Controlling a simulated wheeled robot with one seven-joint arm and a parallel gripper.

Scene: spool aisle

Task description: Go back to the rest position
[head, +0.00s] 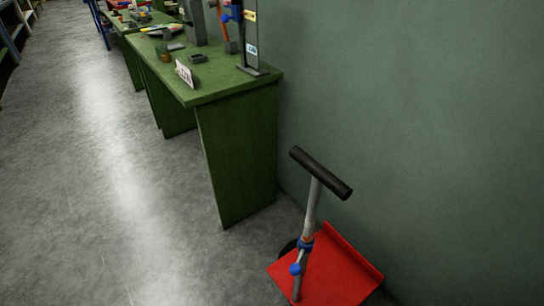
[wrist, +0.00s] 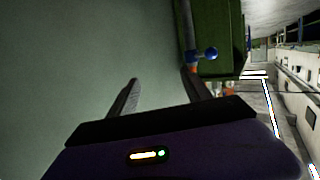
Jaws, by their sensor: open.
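My gripper (wrist: 160,82) shows in the wrist view, with its two grey fingers spread apart. No object is seen between the fingers; the plain grey-green wall fills the space behind them. The purple wrist housing with a small lit strip fills the bottom of that view. My gripper and arm are not seen in the head view, so the arm's pose cannot be told from there.
A red-plated stand (head: 343,272) with a grey post and black T-handle (head: 320,172) stands on the floor by the wall. A green workbench (head: 237,160) holds tools and a small sign (head: 184,73). The grey floor (head: 90,200) at left is clear.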

